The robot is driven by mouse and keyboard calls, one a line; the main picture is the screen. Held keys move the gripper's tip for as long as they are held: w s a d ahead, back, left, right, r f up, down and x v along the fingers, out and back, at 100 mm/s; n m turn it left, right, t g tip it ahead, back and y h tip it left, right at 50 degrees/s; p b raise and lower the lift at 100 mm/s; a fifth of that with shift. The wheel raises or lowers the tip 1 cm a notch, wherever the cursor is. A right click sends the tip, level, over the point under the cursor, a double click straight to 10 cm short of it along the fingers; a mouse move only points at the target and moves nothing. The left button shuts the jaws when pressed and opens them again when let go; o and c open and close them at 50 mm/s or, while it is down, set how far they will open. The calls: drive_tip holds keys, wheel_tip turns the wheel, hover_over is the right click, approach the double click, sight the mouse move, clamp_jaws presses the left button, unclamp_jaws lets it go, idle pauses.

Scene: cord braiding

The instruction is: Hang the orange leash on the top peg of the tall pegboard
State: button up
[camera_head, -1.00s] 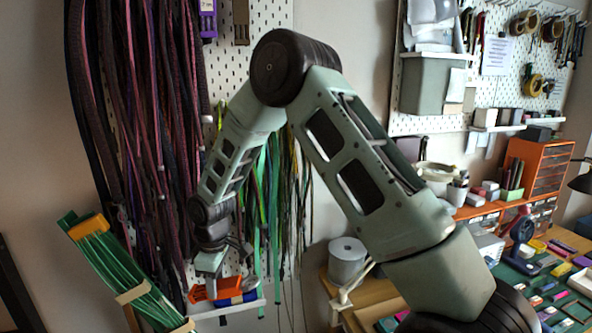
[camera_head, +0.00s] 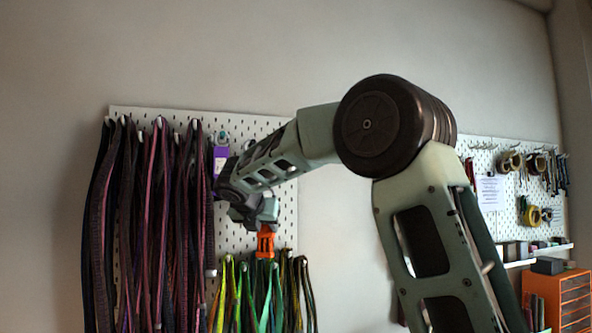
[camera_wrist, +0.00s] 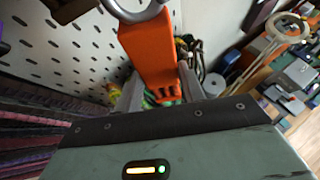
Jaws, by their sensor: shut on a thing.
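The orange leash (camera_head: 265,243) hangs below my gripper (camera_head: 266,218) in the head view, in front of the white pegboard (camera_head: 262,122). In the wrist view the orange leash (camera_wrist: 150,58) is a flat orange strip running between my fingers, with a grey metal ring (camera_wrist: 137,8) at its far end. My gripper is shut on it. Part of the leash is hidden by the fingers. A purple item (camera_head: 221,158) hangs high on the board, left of my gripper. I cannot tell whether a free peg is behind my wrist.
Dark and pink cords (camera_head: 150,225) hang thickly on the board's left side. Green and yellow cords (camera_head: 262,290) hang low, just under the leash. A second pegboard (camera_head: 500,210) with tape rolls and an orange drawer unit (camera_head: 560,300) stand at the right. The board's upper right is bare.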

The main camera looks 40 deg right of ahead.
drive_tip(key=s+d+r+h+p, duration=0.1)
drive_tip(key=s+d+r, duration=0.2)
drive_tip(key=r, duration=0.5)
drive_tip(key=s+d+r+h, duration=0.1)
drive_tip(key=s+d+r, duration=0.2)
drive_tip(key=r, duration=0.4)
drive_tip(key=w+d+f+p, duration=0.1)
drive_tip(key=w+d+p, duration=0.3)
drive_tip(key=w, duration=0.5)
drive_tip(key=shift+t, duration=0.4)
drive_tip(key=shift+f, duration=0.3)
drive_tip(key=o, duration=1.3)
drive_tip(key=shift+d, duration=0.15)
drive_tip(key=shift+c, duration=0.2)
drive_tip(key=b+v, duration=0.5)
drive_tip(key=v, duration=1.2)
drive_tip(key=shift+s+r+b, duration=0.15)
drive_tip(key=shift+r+b, duration=0.15)
